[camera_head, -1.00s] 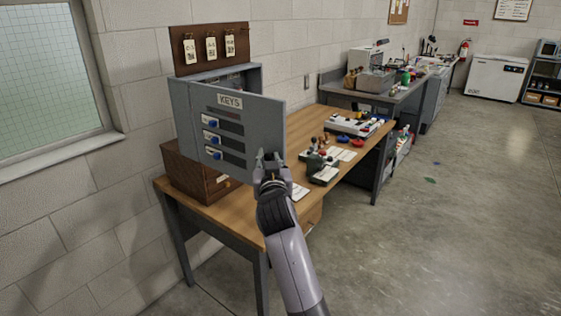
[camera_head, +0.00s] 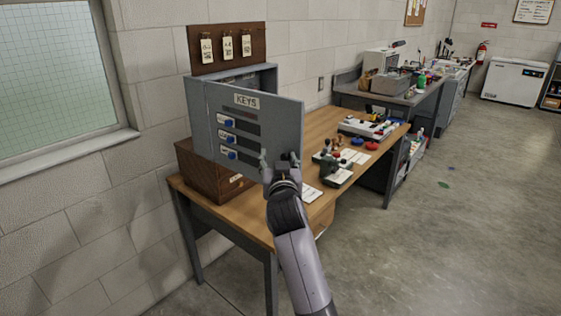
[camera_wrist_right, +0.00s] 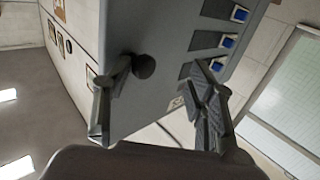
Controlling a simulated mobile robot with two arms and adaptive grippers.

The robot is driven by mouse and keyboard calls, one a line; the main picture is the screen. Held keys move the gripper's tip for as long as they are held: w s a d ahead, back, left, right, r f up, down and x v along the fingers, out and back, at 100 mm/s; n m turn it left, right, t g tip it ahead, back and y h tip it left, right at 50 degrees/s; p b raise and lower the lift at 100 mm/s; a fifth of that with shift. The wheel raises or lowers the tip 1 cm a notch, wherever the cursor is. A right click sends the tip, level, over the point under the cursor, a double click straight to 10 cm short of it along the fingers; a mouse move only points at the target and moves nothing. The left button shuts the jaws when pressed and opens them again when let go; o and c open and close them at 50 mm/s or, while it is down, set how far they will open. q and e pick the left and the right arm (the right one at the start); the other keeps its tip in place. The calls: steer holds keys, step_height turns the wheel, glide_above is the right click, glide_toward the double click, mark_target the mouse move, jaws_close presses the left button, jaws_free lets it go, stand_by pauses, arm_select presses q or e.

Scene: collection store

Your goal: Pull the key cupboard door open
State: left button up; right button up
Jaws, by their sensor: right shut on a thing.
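My right gripper (camera_head: 280,165) is at the door's lower right part, shut on the door's knob. In the right wrist view, the dark round knob (camera_wrist_right: 144,67) shows between the fingers, close to the left finger. The grip itself is partly hidden in the head view. Most of the cupboard's inside is hidden behind the door. My left gripper is not in view.
A brown wooden box (camera_head: 205,175) sits below the cupboard. Stamps and a stamp pad (camera_head: 335,170) lie on the desk (camera_head: 240,217) to the right of my gripper. A tagged key board (camera_head: 258,40) hangs above.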

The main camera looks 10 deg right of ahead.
glide_toward(278, 124)
steer(key=w+r, duration=0.2)
steer(key=w, duration=0.2)
steer(key=shift+s+d+r, duration=0.15)
steer(key=shift+s+r, duration=0.05)
steer(key=shift+r, duration=0.2)
steer(key=shift+f, duration=0.15)
